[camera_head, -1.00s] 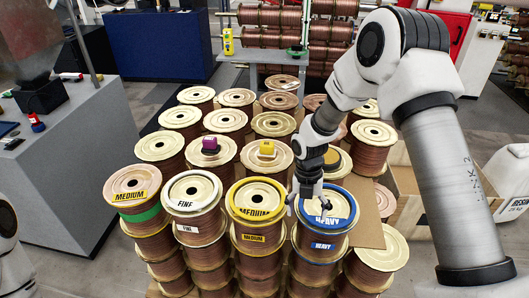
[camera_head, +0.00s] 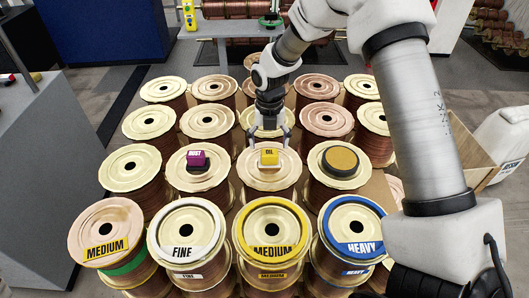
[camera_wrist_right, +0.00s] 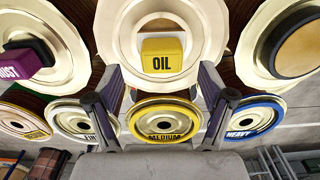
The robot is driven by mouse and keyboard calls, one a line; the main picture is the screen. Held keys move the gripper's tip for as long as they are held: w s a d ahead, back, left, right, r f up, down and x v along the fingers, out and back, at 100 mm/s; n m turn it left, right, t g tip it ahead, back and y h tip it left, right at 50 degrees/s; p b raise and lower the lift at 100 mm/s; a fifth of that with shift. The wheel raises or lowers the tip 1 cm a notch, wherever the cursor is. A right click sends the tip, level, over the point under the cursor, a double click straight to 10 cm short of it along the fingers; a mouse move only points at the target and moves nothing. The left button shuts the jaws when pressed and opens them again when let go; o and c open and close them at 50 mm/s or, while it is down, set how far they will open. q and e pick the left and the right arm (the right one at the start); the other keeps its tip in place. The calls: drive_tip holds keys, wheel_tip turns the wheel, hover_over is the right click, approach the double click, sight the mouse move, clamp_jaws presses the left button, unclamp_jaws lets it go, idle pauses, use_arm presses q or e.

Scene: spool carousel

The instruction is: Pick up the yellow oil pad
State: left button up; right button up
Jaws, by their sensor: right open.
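The yellow oil pad (camera_head: 269,158), a small block labelled OIL, sits on the centre of a pale spool top (camera_head: 269,180) in the second row from the front. My right gripper (camera_head: 268,136) is open and empty, pointing down just behind the pad in the head view. In the right wrist view the pad (camera_wrist_right: 162,54) shows above and between the two spread fingers (camera_wrist_right: 160,100), apart from both. My left gripper is not in view.
FINE (camera_head: 183,252), MEDIUM and HEAVY (camera_head: 360,248) labelled spools stand in front. More spools stand close behind.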

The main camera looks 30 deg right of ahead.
sight(270, 151)
drive_tip(key=f, duration=0.1)
drive_tip(key=s+f, duration=0.1)
drive_tip(key=shift+f+p, duration=0.3)
drive_tip(key=shift+p, duration=0.1)
drive_tip(key=f, duration=0.1)
drive_tip(key=w+f, duration=0.1)
drive_tip(key=f, duration=0.1)
drive_tip(key=shift+s+r, duration=0.25)
drive_tip(key=shift+s, duration=0.05)
drive_tip(key=c, duration=1.4)
drive_tip(key=shift+r, duration=0.5)
wheel_tip(270, 151, up, 2)
drive_tip(key=shift+r+b, duration=0.1)
drive_tip(key=shift+b, duration=0.3)
drive_tip(key=s+a, duration=0.3)
drive_tip(key=s, duration=0.1)
drive_tip(key=s+a+r+b, duration=0.1)
drive_tip(key=s+a, duration=0.2)
drive_tip(key=s, duration=0.1)
drive_tip(key=s+a, duration=0.3)
drive_tip(key=s, duration=0.1)
drive_tip(key=shift+a+r+b, duration=0.35)
drive_tip(key=shift+b, duration=0.05)
drive_tip(key=shift+s+a, duration=0.1)
drive_tip(key=shift+s, duration=0.1)
drive_tip(key=o, duration=0.3)
